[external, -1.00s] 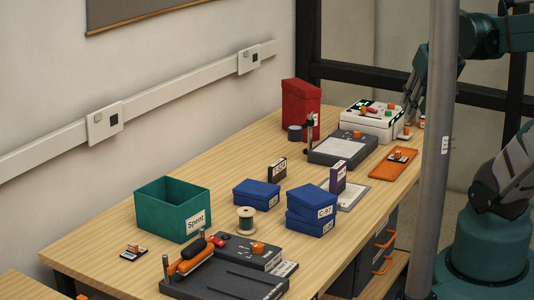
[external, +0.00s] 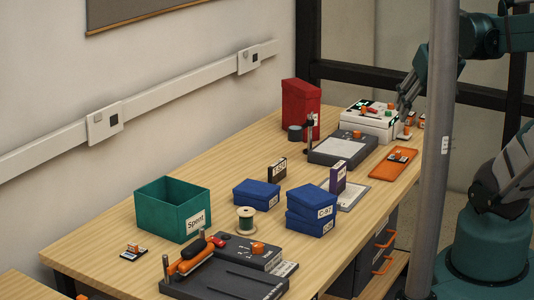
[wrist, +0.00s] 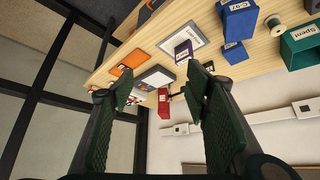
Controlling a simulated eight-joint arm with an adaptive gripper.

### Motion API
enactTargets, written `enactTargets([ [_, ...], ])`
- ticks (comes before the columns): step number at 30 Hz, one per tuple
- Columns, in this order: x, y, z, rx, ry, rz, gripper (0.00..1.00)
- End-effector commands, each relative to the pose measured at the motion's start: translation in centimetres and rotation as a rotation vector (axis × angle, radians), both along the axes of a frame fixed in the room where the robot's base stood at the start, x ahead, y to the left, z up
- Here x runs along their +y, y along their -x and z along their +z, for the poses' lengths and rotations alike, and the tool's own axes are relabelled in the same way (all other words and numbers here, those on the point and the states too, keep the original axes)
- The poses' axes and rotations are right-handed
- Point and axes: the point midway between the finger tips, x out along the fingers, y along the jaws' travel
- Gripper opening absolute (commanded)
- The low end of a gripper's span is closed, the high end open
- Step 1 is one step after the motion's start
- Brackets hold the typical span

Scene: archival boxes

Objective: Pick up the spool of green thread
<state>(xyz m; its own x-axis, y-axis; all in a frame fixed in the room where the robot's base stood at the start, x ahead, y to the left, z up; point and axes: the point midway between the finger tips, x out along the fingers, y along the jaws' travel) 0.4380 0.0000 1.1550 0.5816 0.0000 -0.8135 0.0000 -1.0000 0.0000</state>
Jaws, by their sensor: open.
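The spool of green thread (external: 245,219) stands upright on the wooden table, between the teal bin and the blue boxes. It also shows near the upper right edge of the wrist view (wrist: 277,28). My gripper (external: 404,110) is at the far right end of the table, near the white device and well away from the spool. In the wrist view my gripper (wrist: 161,82) has its two fingers wide apart with nothing between them.
A teal bin (external: 164,212) is left of the spool, blue boxes (external: 311,213) right, and a dark device (external: 222,278) in front. A grey pole (external: 440,150) stands before the table's right end. A red box (external: 301,106) is at the back.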

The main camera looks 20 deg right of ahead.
Motion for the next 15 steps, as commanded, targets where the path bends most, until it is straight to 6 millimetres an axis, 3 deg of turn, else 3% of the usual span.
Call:
enactTargets([
  [15,1.3,-1.3,0.0,0.028,0.029,0.074,0.47],
])
